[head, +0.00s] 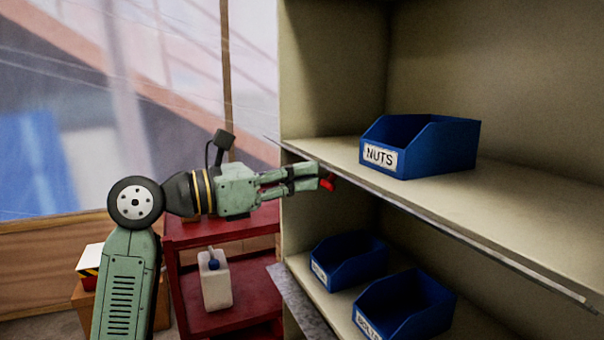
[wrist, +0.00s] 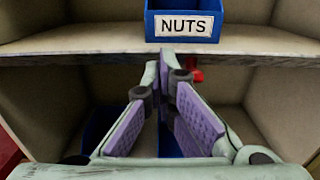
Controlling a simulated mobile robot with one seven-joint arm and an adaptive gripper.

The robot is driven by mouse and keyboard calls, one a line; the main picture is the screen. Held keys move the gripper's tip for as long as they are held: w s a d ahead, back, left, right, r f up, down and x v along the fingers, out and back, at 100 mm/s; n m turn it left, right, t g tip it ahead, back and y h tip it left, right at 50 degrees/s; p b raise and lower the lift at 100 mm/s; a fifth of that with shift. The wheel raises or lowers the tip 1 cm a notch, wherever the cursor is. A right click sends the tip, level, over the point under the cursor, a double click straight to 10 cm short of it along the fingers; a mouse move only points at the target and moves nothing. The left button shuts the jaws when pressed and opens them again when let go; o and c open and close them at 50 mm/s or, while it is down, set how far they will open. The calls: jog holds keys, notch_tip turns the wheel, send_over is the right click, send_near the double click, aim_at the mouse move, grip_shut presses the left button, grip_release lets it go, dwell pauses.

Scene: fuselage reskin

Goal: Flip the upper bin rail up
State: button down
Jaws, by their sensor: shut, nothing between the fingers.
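The upper bin rail (head: 460,233) is a thin grey metal strip along the front edge of the upper shelf. It runs below the shelf surface, and in the wrist view it shows as a narrow strip (wrist: 270,61) across the picture. A small red tab (head: 327,184) is at the rail, and it also shows in the wrist view (wrist: 196,75) just right of my fingertips. My gripper (head: 316,177) is shut and empty, with its tips at the rail beside the red tab. I cannot tell whether they touch. In the wrist view the fingertips (wrist: 165,62) overlap the rail.
A blue NUTS bin (head: 440,148) stands on the upper shelf behind the rail. Two blue bins (head: 345,262) (head: 405,305) stand on the lower shelf, behind a lower metal strip (head: 292,300). A red cart (head: 210,317) with a white jug (head: 216,283) stands left of the shelving.

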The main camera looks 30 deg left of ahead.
jog(key=shift+w+d+r+g+y+p, duration=0.25)
jog(key=shift+w+r+g+y+p, duration=0.1)
jog(key=shift+r+g+y+p, duration=0.3)
jog(key=shift+w+d+r+g+y+p, duration=0.3)
jog(key=shift+r+g+y+p, duration=0.2)
jog(key=shift+r+g+p, duration=0.4)
jog(key=shift+w+d+r+g+y+p, duration=0.3)
jog(key=shift+r+g+y+p, duration=0.3)
jog(key=shift+p, duration=0.3)
jog(key=shift+w, duration=0.1)
dwell(0.4)
